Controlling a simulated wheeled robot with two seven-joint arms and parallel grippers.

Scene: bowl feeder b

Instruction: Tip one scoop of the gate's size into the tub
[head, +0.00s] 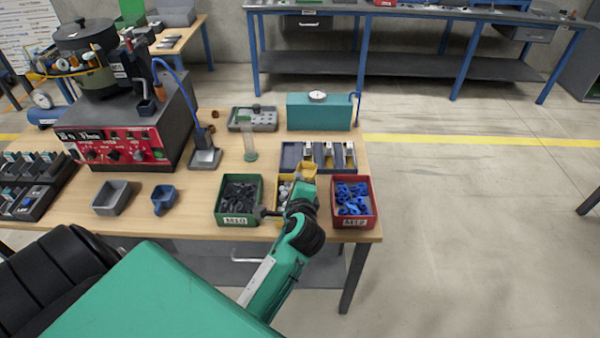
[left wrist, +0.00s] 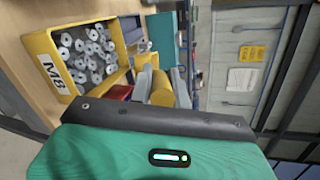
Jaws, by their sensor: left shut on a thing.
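My left gripper (head: 304,186) is over the yellow bin (head: 283,192) at the table's front edge. In the left wrist view the left gripper (left wrist: 163,86) is shut on a yellow scoop (left wrist: 160,92). The yellow bin (left wrist: 72,86), labelled M8 and holding grey washer-like parts (left wrist: 95,52), lies beside it in that view. The scoop's contents cannot be made out. The bowl feeder (head: 95,75) stands at the left. A grey tub (head: 113,197) and a smaller blue-grey cup (head: 163,198) are at the front left; which is the task's tub is unclear. My right gripper is not in view.
A green bin (head: 238,220) of black parts, labelled M10, and a red bin (head: 355,222) of blue parts, labelled M12, flank the yellow bin. Behind are a dark rack (head: 290,157), a teal box with a gauge (head: 318,112) and a clear cylinder (head: 250,146).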

